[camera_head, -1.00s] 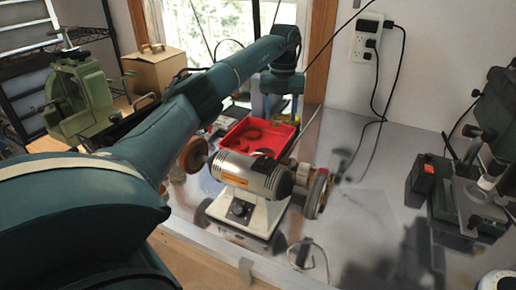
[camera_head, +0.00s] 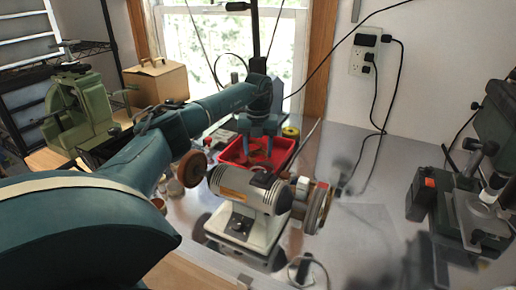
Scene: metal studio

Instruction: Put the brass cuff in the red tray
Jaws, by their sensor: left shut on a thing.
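The red tray (camera_head: 283,157) lies on the metal bench behind the grinder, its front partly hidden by it. My left gripper (camera_head: 259,147) points down over the tray, with its fingertips about at the tray's rim height. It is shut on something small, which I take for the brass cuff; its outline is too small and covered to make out. Brownish ring-like shapes show dimly inside the tray below the fingers. I cannot tell whether the held thing touches the tray. My right gripper is not in view.
A bench grinder (camera_head: 245,190) stands right in front of the tray. A yellow roll (camera_head: 291,132) sits behind the tray. A cardboard box (camera_head: 156,82) and a green machine (camera_head: 78,112) are at the left.

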